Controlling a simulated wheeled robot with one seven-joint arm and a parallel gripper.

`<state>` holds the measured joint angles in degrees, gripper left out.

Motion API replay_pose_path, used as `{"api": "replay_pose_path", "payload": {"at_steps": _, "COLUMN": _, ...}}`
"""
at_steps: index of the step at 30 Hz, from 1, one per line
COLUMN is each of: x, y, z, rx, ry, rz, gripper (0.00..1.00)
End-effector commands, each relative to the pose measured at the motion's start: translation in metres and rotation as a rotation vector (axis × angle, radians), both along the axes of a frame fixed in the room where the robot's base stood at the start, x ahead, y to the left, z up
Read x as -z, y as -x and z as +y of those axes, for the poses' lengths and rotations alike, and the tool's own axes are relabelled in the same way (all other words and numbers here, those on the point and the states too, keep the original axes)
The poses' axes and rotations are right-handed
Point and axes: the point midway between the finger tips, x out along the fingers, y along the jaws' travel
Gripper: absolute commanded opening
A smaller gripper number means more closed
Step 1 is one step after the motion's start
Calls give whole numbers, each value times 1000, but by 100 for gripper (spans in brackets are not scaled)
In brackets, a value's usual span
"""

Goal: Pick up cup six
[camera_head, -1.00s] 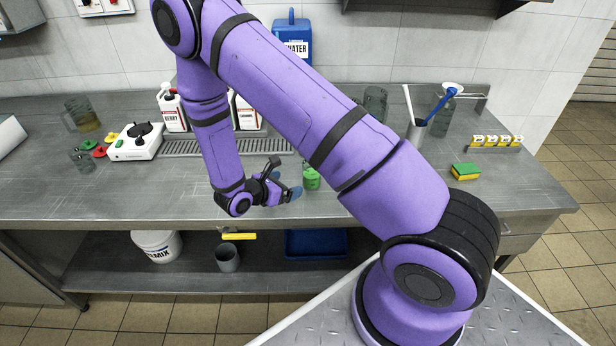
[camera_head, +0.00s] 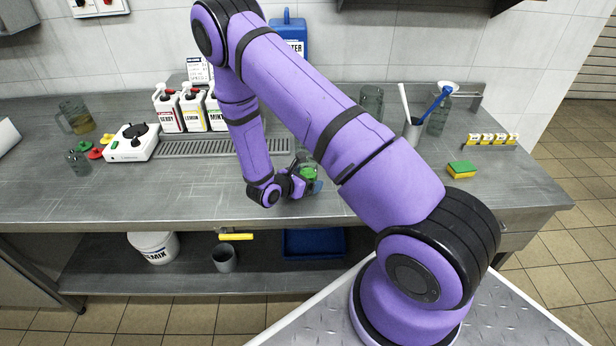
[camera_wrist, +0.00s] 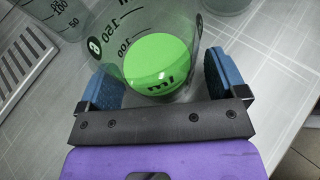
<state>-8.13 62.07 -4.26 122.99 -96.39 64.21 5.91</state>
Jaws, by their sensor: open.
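A clear measuring cup with a green disc or liquid low in it (camera_wrist: 160,58) stands between the fingers of my gripper (camera_wrist: 163,88) in the wrist view. It bears black volume marks, "ml" and a round black badge whose character I cannot read surely. The blue-padded fingers are open, one on each side of the cup; the right one seems to have a small gap. In the head view, the cup's green part (camera_head: 308,173) shows just beyond my gripper (camera_head: 309,184), which partly hides it, low over the counter.
Another marked clear cup (camera_wrist: 48,22) is close by at upper left in the wrist view. A drip grate (camera_head: 205,148), syrup jugs (camera_head: 193,108) and a white device (camera_head: 133,143) stand left on the counter (camera_head: 390,200). A sponge (camera_head: 461,168) lies right.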

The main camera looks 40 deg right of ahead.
Motion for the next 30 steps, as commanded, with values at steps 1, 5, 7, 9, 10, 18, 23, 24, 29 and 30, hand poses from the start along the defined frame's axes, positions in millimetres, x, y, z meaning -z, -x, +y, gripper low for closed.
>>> {"api": "replay_pose_path", "payload": {"at_steps": 1, "x": 0, "y": 0, "z": 0, "rx": 0, "ry": 0, "rz": 0, "gripper": 90}}
{"api": "replay_pose_path", "payload": {"at_steps": 5, "x": 0, "y": 0, "z": 0, "rx": 0, "ry": 0, "rz": 0, "gripper": 90}}
{"api": "replay_pose_path", "payload": {"at_steps": 7, "x": 0, "y": 0, "z": 0, "rx": 0, "ry": 0, "rz": 0, "gripper": 79}}
{"api": "replay_pose_path", "payload": {"at_steps": 9, "x": 0, "y": 0, "z": 0, "rx": 0, "ry": 0, "rz": 1, "gripper": 63}}
{"api": "replay_pose_path", "payload": {"at_steps": 10, "x": 0, "y": 0, "z": 0, "rx": 0, "ry": 0, "rz": 1, "gripper": 56}}
{"api": "replay_pose_path", "payload": {"at_steps": 18, "x": 0, "y": 0, "z": 0, "rx": 0, "ry": 0, "rz": 1, "gripper": 36}}
{"api": "replay_pose_path", "payload": {"at_steps": 23, "x": -1, "y": -1, "z": 0, "rx": 0, "ry": 0, "rz": 0, "gripper": 36}}
{"api": "replay_pose_path", "payload": {"at_steps": 24, "x": -3, "y": -1, "z": 1, "rx": 0, "ry": 0, "rz": 0, "gripper": 36}}
{"api": "replay_pose_path", "payload": {"at_steps": 29, "x": -11, "y": -4, "z": 4, "rx": 0, "ry": 1, "rz": 0, "gripper": 36}}
{"api": "replay_pose_path", "payload": {"at_steps": 30, "x": -13, "y": -5, "z": 5, "rx": 1, "ry": 1, "rz": -1, "gripper": 36}}
